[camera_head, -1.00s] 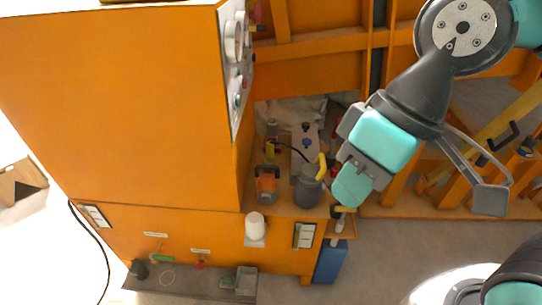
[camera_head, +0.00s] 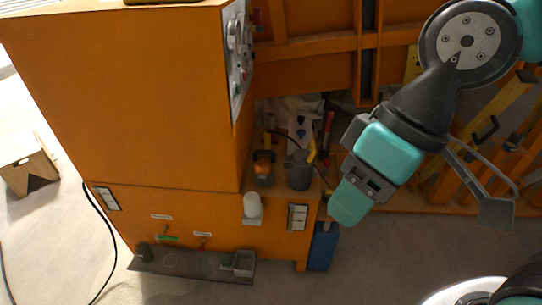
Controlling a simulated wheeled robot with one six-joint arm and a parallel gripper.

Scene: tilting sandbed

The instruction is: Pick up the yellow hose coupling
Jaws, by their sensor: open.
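I cannot tell for certain which yellow thing is the yellow hose coupling. A yellow handle-like piece (camera_head: 311,150) stands at the dark grey cup on the orange ledge. A smaller yellow piece (camera_head: 268,139) shows behind an orange and grey object. Another small yellow bit (camera_head: 328,192) is at the ledge's right end, partly covered by my arm's end. My gripper (camera_head: 410,190), teal and dark grey, hangs in front and to the right of these things. It is open, and nothing shows held in it. It appears apart from the cup.
A large orange cabinet (camera_head: 130,100) with a gauge panel fills the left. The dark grey cup (camera_head: 299,172) and orange-grey object (camera_head: 263,168) crowd the ledge. A white cup (camera_head: 252,205) sits on a front bracket. A blue container (camera_head: 323,246) stands below. Orange beams (camera_head: 500,165) lie right.

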